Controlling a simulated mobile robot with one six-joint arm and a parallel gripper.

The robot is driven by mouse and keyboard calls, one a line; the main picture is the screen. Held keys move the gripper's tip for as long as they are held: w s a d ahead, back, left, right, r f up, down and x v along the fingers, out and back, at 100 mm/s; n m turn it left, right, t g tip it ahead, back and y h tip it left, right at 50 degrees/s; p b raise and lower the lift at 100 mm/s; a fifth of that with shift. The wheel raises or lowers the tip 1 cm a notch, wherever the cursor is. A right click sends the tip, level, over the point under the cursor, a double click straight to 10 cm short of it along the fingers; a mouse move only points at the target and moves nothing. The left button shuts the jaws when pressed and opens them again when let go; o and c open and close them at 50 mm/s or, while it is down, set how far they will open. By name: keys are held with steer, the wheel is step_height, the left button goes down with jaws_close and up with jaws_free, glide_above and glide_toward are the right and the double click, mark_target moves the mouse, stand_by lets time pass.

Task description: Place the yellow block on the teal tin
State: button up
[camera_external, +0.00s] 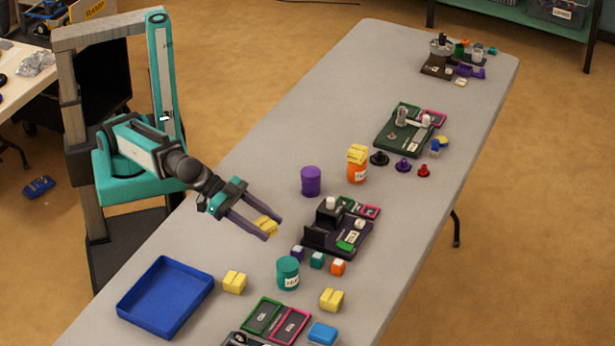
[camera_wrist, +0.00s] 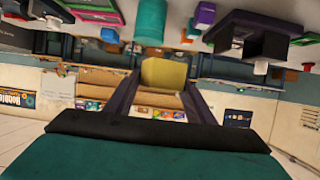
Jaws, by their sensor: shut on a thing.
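My gripper (camera_external: 258,228) is shut on a yellow block (camera_external: 265,225) and holds it above the table. In the wrist view the yellow block (camera_wrist: 164,76) sits between the two dark fingers. The teal tin (camera_external: 288,272) stands upright on the table with a white label, below and slightly right of my gripper in the external view. It also shows in the wrist view (camera_wrist: 151,20), near the block in the picture but apart from it. The tin's top looks bare. Two more yellow blocks rest on the table, one left of the tin (camera_external: 234,282) and one right of it (camera_external: 332,299).
A blue tray (camera_external: 165,297) lies left of the tin. Small purple, teal and orange cubes and a dark purple fixture (camera_external: 338,240) stand behind it. A purple tin (camera_external: 311,181) and an orange tin (camera_external: 357,172) with a yellow block on top stand farther back.

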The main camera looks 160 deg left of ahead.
mark_target(272, 232)
steer(key=shift+w+a+r+p, duration=0.15)
steer(key=shift+w+p, duration=0.25)
steer(key=shift+p, duration=1.35)
steer(key=w+p, duration=0.1)
steer(key=p, duration=0.2)
steer(key=w+a+p, duration=0.1)
steer(key=p, duration=0.2)
steer(key=shift+w, duration=0.2)
steer(key=shift+w+a+f+p, duration=0.2)
steer(key=shift+w+a, duration=0.2)
steer(key=shift+w, duration=0.45)
steer(key=shift+w+a+f+p, duration=0.25)
steer(key=shift+w+a, duration=0.1)
steer(key=shift+w, duration=0.45)
steer(key=shift+w+a+f+p, duration=0.2)
steer(key=shift+w+a, duration=0.2)
steer(key=shift+w, duration=0.45)
steer(key=shift+f+p, duration=0.3)
steer(key=shift+f, duration=1.45)
steer(key=shift+f, duration=0.15)
steer(key=o, duration=1.1)
